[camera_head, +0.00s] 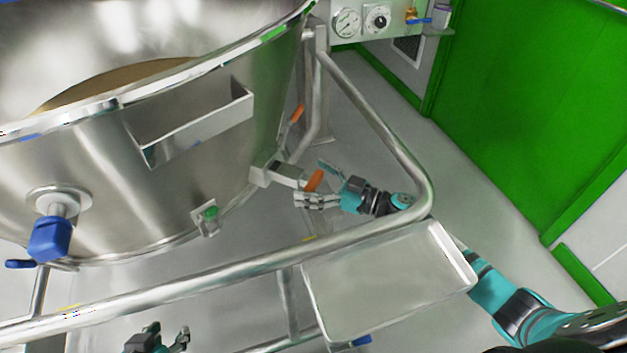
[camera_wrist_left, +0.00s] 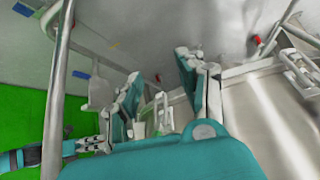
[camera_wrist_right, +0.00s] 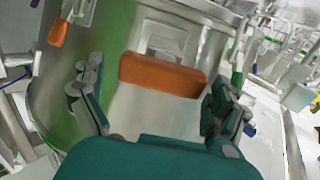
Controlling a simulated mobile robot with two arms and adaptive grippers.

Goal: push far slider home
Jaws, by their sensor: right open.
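Two orange slider handles show on the right side of the steel vessel (camera_head: 110,170). The upper handle (camera_head: 297,114) is further from me in the head view; it seems to show at the upper left of the right wrist view (camera_wrist_right: 58,33). The lower handle (camera_head: 315,180) sticks out on a steel slider block (camera_head: 284,174). My right gripper (camera_head: 308,184) is open with its fingers either side of this lower handle, which lies centred between them in the right wrist view (camera_wrist_right: 162,76). Contact is unclear. My left gripper (camera_head: 170,336) is open and empty at the bottom edge.
A steel rail (camera_head: 240,268) runs across the front and bends back on the right, near my right arm. A steel tray (camera_head: 385,285) sits in front of it. A gauge panel (camera_head: 375,20) is at the back. Clear floor (camera_head: 490,190) lies to the right.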

